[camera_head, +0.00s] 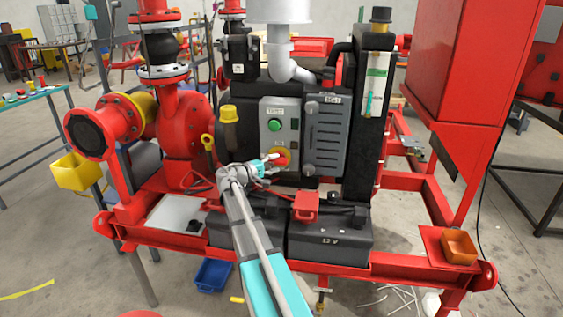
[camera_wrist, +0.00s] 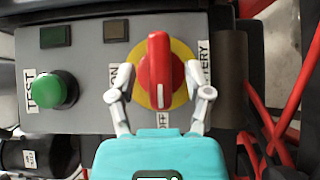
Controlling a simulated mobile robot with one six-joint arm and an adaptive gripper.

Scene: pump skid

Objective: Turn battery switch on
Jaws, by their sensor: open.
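The battery switch (camera_wrist: 160,72) is a red rotary knob on a yellow disc, on a grey panel (camera_wrist: 80,112). In the wrist view its raised grip runs up and down the picture. Labels near it read "ON" and "BATTERY", and another is partly hidden. My gripper (camera_wrist: 160,92) is open, with one finger on each side of the knob. I cannot tell whether the fingers touch it. In the head view my gripper (camera_head: 272,162) is in front of the switch (camera_head: 284,158) and hides part of it.
A green button (camera_wrist: 54,90) labelled "TEST" is beside the switch on the panel. Batteries (camera_head: 330,240) and a red box (camera_head: 306,206) sit below. A red pump (camera_head: 184,125) stands at left.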

